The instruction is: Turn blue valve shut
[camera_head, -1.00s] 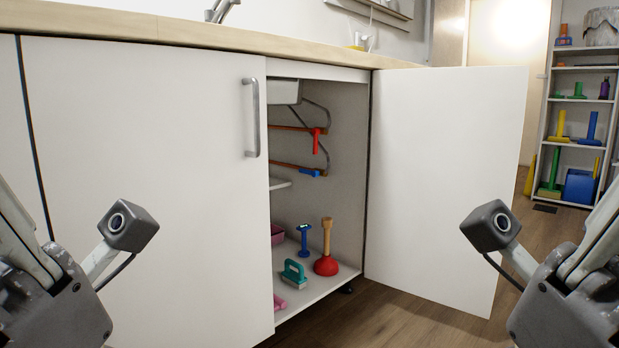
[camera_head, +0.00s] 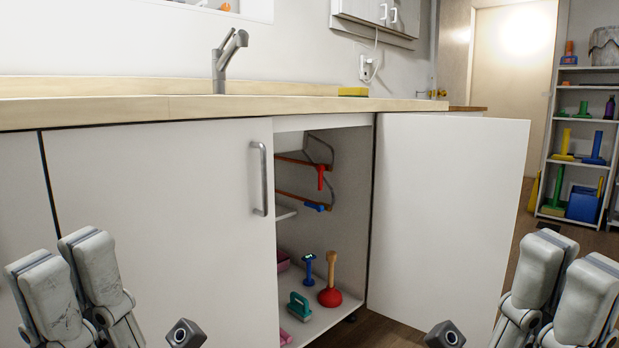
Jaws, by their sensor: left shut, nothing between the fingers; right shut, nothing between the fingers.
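The blue valve handle (camera_head: 316,206) is on the lower copper pipe inside the open sink cabinet. It lies roughly along its pipe and is small in view. The red valve handle (camera_head: 320,178) on the upper copper pipe hangs down, across its pipe. My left gripper (camera_head: 70,264) is at the lower left, in front of the closed cabinet door, shut and empty. My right gripper (camera_head: 566,268) is at the lower right, near the edge of the open door, also shut and empty. Both are well apart from the valves.
The open cabinet door (camera_head: 445,210) stands out to the right of the opening; a closed door (camera_head: 160,220) is on the left. A red plunger (camera_head: 330,297), a teal brush (camera_head: 299,306) and a blue tool (camera_head: 308,270) stand on the cabinet floor. The countertop (camera_head: 200,106) runs above.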

